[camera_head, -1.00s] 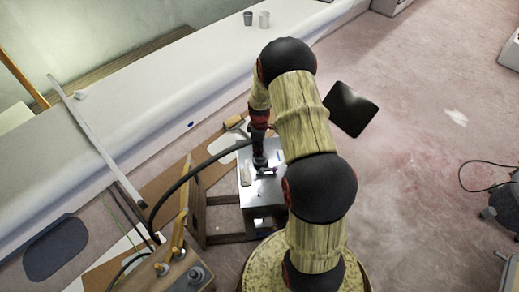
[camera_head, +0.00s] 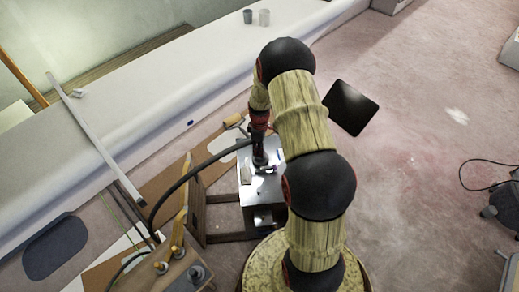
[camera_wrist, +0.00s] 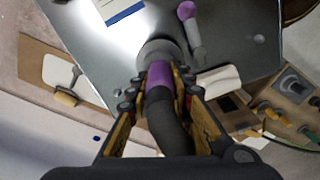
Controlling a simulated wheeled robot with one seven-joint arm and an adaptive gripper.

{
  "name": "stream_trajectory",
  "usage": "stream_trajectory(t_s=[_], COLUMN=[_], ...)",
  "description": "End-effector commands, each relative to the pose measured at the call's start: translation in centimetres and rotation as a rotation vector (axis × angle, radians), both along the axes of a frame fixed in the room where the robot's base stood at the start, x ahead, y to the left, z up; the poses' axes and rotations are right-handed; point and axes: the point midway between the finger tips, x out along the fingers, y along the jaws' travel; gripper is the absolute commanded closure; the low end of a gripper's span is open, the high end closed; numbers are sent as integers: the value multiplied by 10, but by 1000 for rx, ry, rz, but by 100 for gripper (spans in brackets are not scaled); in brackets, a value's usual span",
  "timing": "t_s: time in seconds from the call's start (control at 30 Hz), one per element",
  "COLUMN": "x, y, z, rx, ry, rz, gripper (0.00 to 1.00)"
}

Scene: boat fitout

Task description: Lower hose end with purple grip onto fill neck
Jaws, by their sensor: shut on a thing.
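My gripper (camera_wrist: 160,90) is shut around the black hose end at its purple grip (camera_wrist: 158,74). In the head view my gripper (camera_head: 260,163) is over the metal box (camera_head: 262,215). The hose (camera_head: 185,182) arcs in from the left. In the wrist view a round grey neck or collar (camera_wrist: 164,49) shows on the box top, directly past the purple grip. The hose end hides its middle, so I cannot tell whether the hose touches it or is seated.
A grey piece with a purple knob (camera_wrist: 187,11) lies on the box top near a white-and-blue label (camera_wrist: 120,10) and a pale cloth-like piece (camera_wrist: 218,80). A wooden block with fittings (camera_head: 170,272) stands at left. Two cups (camera_head: 264,17) stand far back.

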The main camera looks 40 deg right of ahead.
Motion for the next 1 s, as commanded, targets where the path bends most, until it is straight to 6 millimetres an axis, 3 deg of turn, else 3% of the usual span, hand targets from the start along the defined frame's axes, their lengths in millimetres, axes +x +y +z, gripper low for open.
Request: stream_trajectory(t_s=[0.97,1.0], x=[0,0], y=[0,0], z=[-12,-12], rx=[0,0], ry=[0,0], rz=[0,0], gripper=[100,78])
